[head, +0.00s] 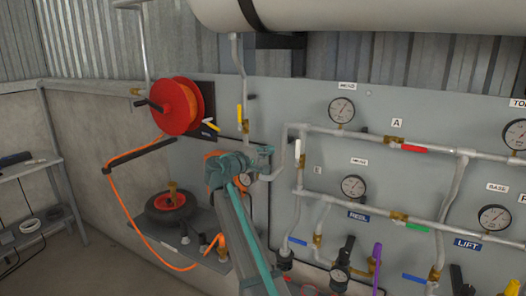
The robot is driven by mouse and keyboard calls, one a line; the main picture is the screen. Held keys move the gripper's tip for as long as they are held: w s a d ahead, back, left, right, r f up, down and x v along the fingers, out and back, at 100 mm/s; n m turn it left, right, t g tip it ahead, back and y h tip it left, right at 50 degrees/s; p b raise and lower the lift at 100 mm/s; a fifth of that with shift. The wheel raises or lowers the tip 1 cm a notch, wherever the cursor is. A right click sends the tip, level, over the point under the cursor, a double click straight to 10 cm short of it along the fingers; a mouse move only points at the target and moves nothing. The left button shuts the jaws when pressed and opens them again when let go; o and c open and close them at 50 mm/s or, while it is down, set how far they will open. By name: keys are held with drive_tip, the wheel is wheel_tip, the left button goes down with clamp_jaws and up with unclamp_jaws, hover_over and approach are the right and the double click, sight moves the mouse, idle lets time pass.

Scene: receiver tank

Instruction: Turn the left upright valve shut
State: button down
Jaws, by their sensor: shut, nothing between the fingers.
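The wall panel (400,85) carries several lever valves. On the upright pipe at the left, a valve has a yellow lever (240,113) standing along the pipe. To its right, a white lever (297,148) stands upright on another vertical pipe. Low down, a blue lever (298,241) lies across a short upright pipe, and a second blue lever (413,279) sits further right. I cannot tell for sure which is the left upright valve. My teal gripper (268,153) is shut and empty, below the yellow lever and left of the white one. It hides part of the pipe bend behind it.
A red hose reel (177,106) with a loose orange hose (119,212) is at the left. A shelf (150,228) bears a black wheel (170,207). Gauges and pipes with red (428,150) and green (417,227) levers fill the right. A white tank (350,15) hangs above.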

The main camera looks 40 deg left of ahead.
sight(298, 154)
drive_tip(key=w+p, duration=0.1)
drive_tip(key=w, duration=0.4)
drive_tip(key=shift+w+a+r+p, duration=0.15)
drive_tip(key=shift+w+p, duration=0.05)
drive_tip(key=shift+p, duration=0.1)
drive_tip(key=d, duration=0.2)
drive_tip(key=w+d+p, duration=0.1)
drive_tip(key=d, duration=0.1)
drive_tip(key=shift+f+p, duration=0.2)
drive_tip(key=shift+p, duration=0.1)
